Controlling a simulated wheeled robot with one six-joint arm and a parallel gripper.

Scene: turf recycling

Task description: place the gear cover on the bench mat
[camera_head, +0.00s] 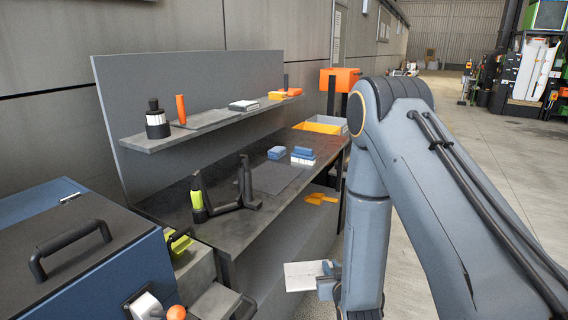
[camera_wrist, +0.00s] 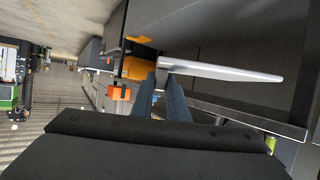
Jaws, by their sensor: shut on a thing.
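The gear cover, as far as I can tell, is a pale flat plate (camera_head: 302,275) in front of the bench, below its top. It also shows edge-on in the wrist view as a light plate (camera_wrist: 225,70). My gripper (camera_head: 328,278) is shut on it; its dark fingers (camera_wrist: 160,82) meet the plate's left end in the wrist view. My arm hides part of the gripper in the head view. The bench mat looks to be the flat dark grey sheet (camera_head: 276,178) on the bench top, up and left of the plate. It looks bare.
On the bench (camera_head: 225,226), a black stand (camera_head: 226,190) is left of the mat and blue-and-white blocks (camera_head: 302,156) are behind it. A shelf (camera_head: 165,140) runs above. Open floor (camera_head: 500,150) lies right.

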